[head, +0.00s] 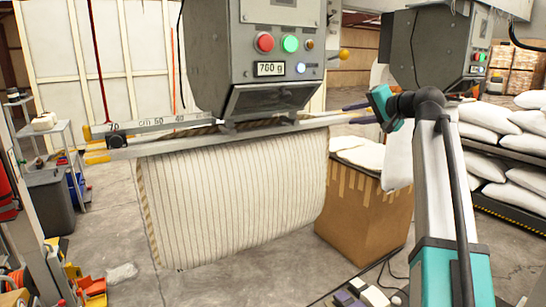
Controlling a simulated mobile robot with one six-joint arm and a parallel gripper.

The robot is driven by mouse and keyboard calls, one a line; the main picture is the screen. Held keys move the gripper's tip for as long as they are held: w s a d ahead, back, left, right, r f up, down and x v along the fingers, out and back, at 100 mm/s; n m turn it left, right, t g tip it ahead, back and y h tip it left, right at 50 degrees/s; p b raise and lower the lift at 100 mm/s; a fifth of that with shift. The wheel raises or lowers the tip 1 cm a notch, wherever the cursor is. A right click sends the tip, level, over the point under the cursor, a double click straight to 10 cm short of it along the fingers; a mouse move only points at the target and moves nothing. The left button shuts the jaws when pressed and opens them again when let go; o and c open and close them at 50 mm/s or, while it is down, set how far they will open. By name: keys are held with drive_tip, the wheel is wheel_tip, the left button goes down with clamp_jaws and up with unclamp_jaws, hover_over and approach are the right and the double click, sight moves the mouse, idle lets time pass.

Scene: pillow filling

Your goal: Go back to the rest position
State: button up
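My gripper (348,115) is at the right end of the horizontal bar, with its dark fingers pointing left. The fingers look apart, with nothing seen between them. My arm rises from the lower right and bends at a dark joint near the gripper. A striped pillow casing (235,195) hangs from the bar (215,138) under the grey filling machine (262,45). The casing looks full-width and hangs clear of the floor. Whether the fingers touch the bar cannot be told.
A cardboard box (365,215) with white pillows on top stands behind the casing. A second grey machine (432,50) is behind my arm. Racks of white pillows (515,150) fill the right. A trolley (50,135) and grey bin (50,200) stand left. Cables lie on the floor.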

drive_tip(key=a+f+g+h, duration=0.1)
drive_tip(key=a+f+g, duration=0.1)
drive_tip(key=f, duration=1.4)
drive_tip(key=a+f+g, duration=0.1)
drive_tip(key=f+g, duration=0.1)
drive_tip(key=f, duration=1.5)
drive_tip(key=s+a+f+g+h, duration=0.1)
drive_tip(key=s+f+g, duration=0.15)
drive_tip(key=f, duration=0.65)
drive_tip(key=s+a+f+n+g, duration=0.15)
drive_tip(key=s+f, duration=0.25)
drive_tip(key=f, duration=0.5)
drive_tip(key=s+a+f+g+h, duration=0.1)
drive_tip(key=s+f, duration=0.3)
drive_tip(key=f, duration=0.5)
drive_tip(key=s+a+f+n+g+h, duration=0.25)
drive_tip(key=s+f+g, duration=0.25)
drive_tip(key=s+f, duration=1.65)
drive_tip(key=s+f+n+g+h, duration=0.1)
drive_tip(key=s+f, duration=0.4)
drive_tip(key=s, duration=0.7)
drive_tip(key=s+f+n+g, duration=0.1)
drive_tip(key=s+f+g, duration=0.2)
drive_tip(key=s, duration=1)
wheel_tip(320, 180, down, 2)
drive_tip(key=shift+d+f+n+h, duration=0.2)
drive_tip(key=shift+d+n+h, duration=0.15)
drive_tip(key=shift+n, duration=0.05)
